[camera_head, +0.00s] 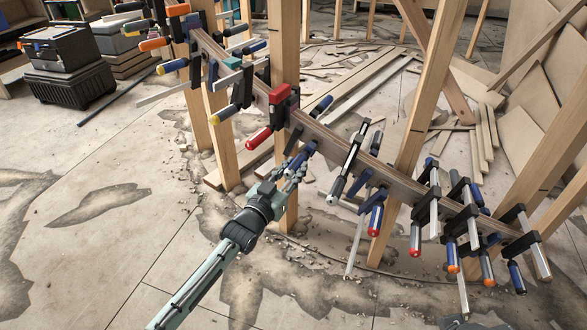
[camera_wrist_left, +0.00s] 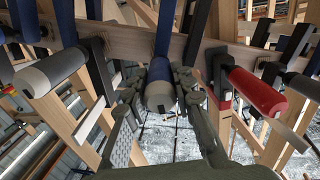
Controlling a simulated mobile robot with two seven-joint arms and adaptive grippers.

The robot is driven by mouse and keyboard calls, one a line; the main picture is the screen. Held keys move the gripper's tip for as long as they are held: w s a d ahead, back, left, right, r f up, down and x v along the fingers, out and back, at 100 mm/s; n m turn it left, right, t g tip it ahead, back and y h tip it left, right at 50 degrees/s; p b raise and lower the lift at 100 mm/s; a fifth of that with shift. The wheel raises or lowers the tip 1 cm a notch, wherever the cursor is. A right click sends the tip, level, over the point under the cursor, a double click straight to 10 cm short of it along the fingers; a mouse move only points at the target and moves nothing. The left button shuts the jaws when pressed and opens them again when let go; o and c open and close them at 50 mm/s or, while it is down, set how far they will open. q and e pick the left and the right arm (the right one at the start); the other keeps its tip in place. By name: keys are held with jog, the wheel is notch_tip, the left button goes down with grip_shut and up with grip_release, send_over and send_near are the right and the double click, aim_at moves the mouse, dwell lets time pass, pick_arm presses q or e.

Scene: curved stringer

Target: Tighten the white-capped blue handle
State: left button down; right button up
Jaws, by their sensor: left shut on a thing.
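The white-capped blue handle (camera_wrist_left: 159,95) is in the middle of the left wrist view, its pale cap facing the camera and its blue part running up behind. My left gripper (camera_wrist_left: 160,88) has one finger on each side of the handle and is shut on it. In the head view, my left gripper (camera_head: 293,170) reaches up from the lower left to a clamp on the curved wooden stringer (camera_head: 340,143). There, the fingers hide most of the handle.
Several more clamps line the stringer. Wooden posts (camera_head: 285,60) stand along it. Black cases (camera_head: 62,62) stand at the back left.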

pick_arm(q)
jog(key=c, duration=1.3)
grip_release()
jog(key=v, duration=1.2)
jog(key=shift+s+a, duration=0.1)
jog(key=shift+p+v, duration=0.55)
jog(key=shift+v, duration=0.35)
